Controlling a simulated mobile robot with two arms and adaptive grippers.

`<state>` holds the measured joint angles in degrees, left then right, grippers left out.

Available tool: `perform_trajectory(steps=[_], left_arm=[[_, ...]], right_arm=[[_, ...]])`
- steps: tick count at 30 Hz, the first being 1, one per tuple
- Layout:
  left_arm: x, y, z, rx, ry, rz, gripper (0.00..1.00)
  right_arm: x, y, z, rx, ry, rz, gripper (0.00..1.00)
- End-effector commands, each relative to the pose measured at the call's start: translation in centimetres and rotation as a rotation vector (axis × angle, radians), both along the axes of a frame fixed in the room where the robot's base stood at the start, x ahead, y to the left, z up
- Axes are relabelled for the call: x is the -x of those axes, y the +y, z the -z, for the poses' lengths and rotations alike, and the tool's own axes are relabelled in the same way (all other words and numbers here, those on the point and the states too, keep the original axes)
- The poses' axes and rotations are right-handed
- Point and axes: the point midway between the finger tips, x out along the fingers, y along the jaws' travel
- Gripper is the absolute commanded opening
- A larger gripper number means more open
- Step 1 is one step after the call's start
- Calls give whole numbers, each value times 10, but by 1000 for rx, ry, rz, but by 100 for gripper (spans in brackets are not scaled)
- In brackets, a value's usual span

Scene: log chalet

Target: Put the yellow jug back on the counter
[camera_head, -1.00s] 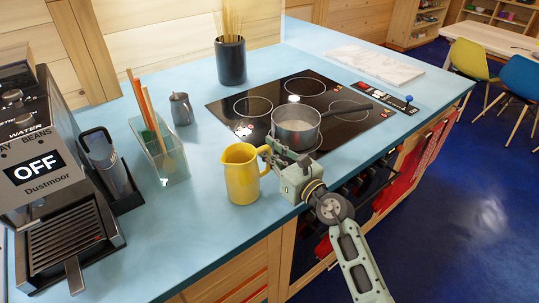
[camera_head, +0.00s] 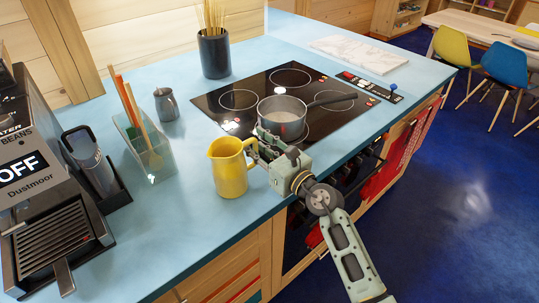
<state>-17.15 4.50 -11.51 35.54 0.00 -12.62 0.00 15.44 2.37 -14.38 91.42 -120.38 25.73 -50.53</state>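The yellow jug (camera_head: 229,172) stands upright on the blue counter (camera_head: 190,215), left of the cooktop's near corner. Its spout points left and its handle is on the right, toward my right gripper. My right gripper (camera_head: 260,145) is at the handle side of the jug, its fingers spread apart close to the handle. The fingers partly overlap the handle in view, so I cannot tell whether they touch it. My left gripper is out of view.
A saucepan (camera_head: 281,120) sits on the black cooktop (camera_head: 238,100) just behind my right gripper. A glass holder with utensils (camera_head: 148,155), a small grey pitcher (camera_head: 166,104) and a coffee machine (camera_head: 50,215) stand to the left. The counter's front is clear.

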Motion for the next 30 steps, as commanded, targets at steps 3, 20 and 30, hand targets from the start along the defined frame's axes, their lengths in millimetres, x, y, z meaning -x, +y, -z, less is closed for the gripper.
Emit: perform_trajectory(steps=[3,20,30], left_arm=[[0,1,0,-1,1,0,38],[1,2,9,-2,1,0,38],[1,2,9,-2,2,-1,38]], right_arm=[[17,-13,3,4,2,1,30],[92,-66,1,2,2,1,30],[94,-67,0,1,2,0,30]])
